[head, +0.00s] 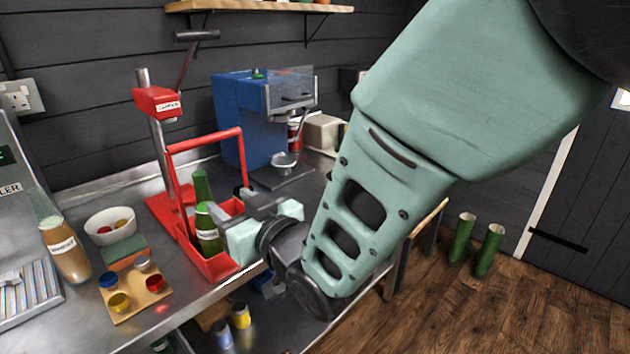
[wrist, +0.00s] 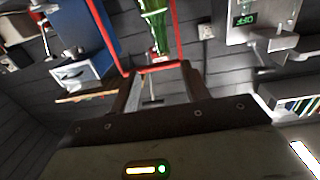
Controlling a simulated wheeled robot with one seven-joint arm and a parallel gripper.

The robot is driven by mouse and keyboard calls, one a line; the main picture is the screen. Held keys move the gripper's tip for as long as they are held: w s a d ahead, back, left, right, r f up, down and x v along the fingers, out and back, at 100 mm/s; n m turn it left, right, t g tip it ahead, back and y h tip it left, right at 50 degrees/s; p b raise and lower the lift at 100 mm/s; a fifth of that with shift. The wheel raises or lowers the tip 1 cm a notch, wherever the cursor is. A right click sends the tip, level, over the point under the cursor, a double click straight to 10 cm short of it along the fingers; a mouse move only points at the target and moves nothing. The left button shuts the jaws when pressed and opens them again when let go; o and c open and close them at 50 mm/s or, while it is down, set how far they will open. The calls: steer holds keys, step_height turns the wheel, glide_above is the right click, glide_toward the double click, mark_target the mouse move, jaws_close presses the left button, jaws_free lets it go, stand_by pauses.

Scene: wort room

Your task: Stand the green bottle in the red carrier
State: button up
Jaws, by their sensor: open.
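The red carrier (head: 222,266) stands on the steel counter near its front edge, with its tall handle upright. In the wrist view my open gripper (wrist: 163,68) points towards the carrier's red handle (wrist: 174,30), with green glass (wrist: 158,25) beyond the fingertips.
A red capper (head: 155,103) stands behind the carrier. A blue machine (head: 240,110) is at the back. A brown bottle (head: 68,255), a white bowl (head: 110,227) and a wooden board (head: 132,300) with several small caps sit to the left. Green boots (head: 488,250) stand on the floor.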

steer(key=s+d+f+m+g+h, duration=0.1)
steer(key=s+d+f+g+h, duration=0.25)
steer(key=d, duration=0.55)
steer(key=s+d+f+m+g+h, duration=0.1)
steer(key=s+d+f+g+h, duration=0.1)
steer(key=s+d+g+h, duration=0.65)
steer(key=s+d, duration=0.8)
steer(key=d, duration=0.4)
steer(key=shift+s+d+r+h, duration=0.15)
steer(key=shift+s+d+h, duration=0.15)
steer(key=shift+s, duration=0.1)
steer(key=shift+a, duration=0.1)
